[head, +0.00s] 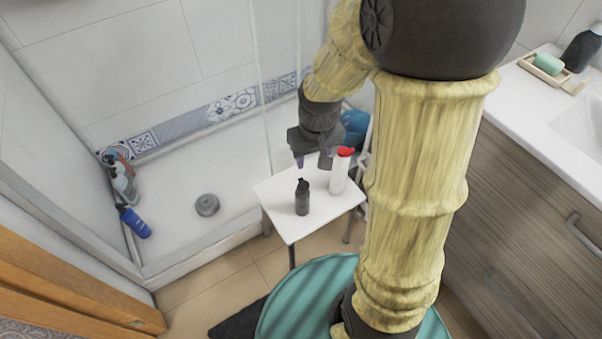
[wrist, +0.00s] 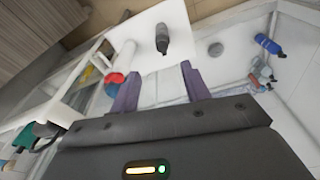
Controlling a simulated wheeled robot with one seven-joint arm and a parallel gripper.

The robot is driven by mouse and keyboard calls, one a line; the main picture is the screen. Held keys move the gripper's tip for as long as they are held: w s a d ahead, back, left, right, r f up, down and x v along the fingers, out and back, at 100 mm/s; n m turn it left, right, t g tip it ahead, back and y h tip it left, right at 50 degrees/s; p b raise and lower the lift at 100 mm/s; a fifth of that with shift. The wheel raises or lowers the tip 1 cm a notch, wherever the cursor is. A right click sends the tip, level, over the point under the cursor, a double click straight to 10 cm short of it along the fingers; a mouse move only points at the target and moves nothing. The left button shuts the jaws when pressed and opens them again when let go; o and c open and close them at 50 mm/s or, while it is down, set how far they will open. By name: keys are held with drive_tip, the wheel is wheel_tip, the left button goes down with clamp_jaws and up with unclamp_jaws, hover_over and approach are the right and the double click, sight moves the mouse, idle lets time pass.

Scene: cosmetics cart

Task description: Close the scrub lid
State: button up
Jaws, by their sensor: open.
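A white bottle (head: 338,178) with a red lid (head: 346,151) stands upright on a small white table. It also shows in the wrist view (wrist: 124,58), with its red lid (wrist: 114,78) toward the camera. A smaller dark grey bottle (head: 302,200) with a black top stands to its left; in the wrist view this dark bottle (wrist: 162,42) is beyond the fingers. I cannot tell which bottle is the scrub or how far either lid is open. My gripper (head: 311,162) is open and empty above the table, apart from both bottles; its purple fingers (wrist: 158,86) show in the wrist view.
The white table (head: 275,190) stands beside the shower tray (head: 170,195) and glass panel. A vanity counter (head: 530,95) is at right. A blue object (head: 355,125) sits behind the white bottle.

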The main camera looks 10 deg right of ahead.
drive_tip(key=n+g+p, duration=0.1)
drive_tip(key=n+g, duration=0.1)
hover_over(301, 179)
wheel_tip(301, 179, down, 3)
drive_tip(key=shift+w+a+r, duration=0.1)
drive_tip(key=shift+w+r, duration=0.05)
wheel_tip(301, 179, down, 17)
drive_tip(key=b, duration=0.3)
drive_tip(key=shift+f, duration=0.2)
drive_tip(key=c, duration=0.9)
